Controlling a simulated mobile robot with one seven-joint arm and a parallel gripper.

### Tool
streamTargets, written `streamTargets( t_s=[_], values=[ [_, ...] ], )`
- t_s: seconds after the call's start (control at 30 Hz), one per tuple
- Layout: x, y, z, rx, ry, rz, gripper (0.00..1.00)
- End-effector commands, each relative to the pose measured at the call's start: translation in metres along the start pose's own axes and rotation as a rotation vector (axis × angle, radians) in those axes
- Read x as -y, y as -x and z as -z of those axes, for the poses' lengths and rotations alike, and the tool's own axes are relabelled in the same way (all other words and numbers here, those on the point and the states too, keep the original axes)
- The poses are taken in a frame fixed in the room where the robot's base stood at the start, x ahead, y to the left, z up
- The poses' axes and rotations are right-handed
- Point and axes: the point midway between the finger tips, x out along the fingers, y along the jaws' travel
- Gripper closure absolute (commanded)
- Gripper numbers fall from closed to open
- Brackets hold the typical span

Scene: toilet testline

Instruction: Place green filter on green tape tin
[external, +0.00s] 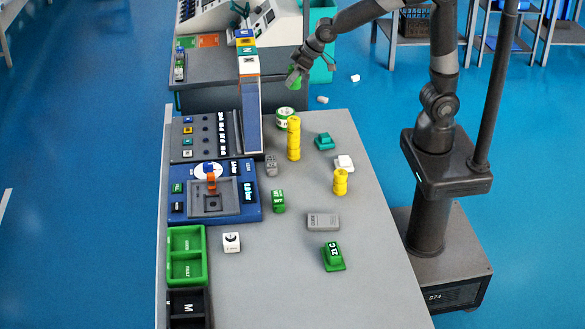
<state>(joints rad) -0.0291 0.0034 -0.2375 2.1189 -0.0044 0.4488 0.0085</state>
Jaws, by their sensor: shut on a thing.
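My gripper (298,68) is above the far end of the grey table, pointing down. It is shut on a small green thing (294,79), which looks like the green filter; the fingers hide part of it. The green tape tin (285,119) appears to be the round white and green tin standing on the table at the far end, left of a tall yellow stack. The held green thing is above the tin in the picture and apart from it.
The tall yellow stack (294,140) stands close beside the tin. A tall panel (250,100) rises to the left. A teal block (324,142), a white block (344,163) and a shorter yellow stack (340,182) are nearer.

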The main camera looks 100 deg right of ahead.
Motion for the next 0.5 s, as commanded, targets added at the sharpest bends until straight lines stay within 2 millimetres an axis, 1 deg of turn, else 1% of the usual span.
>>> streamTargets(
  t_s=[0.03, 0.07, 0.1, 0.2, 0.3, 0.4, 0.5],
  values=[
    [-0.031, 0.0, 0.0, -0.001, -0.049, -0.031, 0.85],
    [-0.047, 0.001, -0.001, -0.001, -0.074, -0.047, 0.85],
    [-0.068, 0.002, -0.003, -0.001, -0.106, -0.068, 0.85],
    [-0.112, 0.006, -0.009, -0.001, -0.177, -0.114, 0.85],
    [-0.144, 0.01, -0.016, -0.001, -0.229, -0.147, 0.85],
    [-0.167, 0.014, -0.022, -0.001, -0.266, -0.171, 0.85],
    [-0.185, 0.018, -0.027, -0.001, -0.295, -0.191, 0.85]
  ],
)
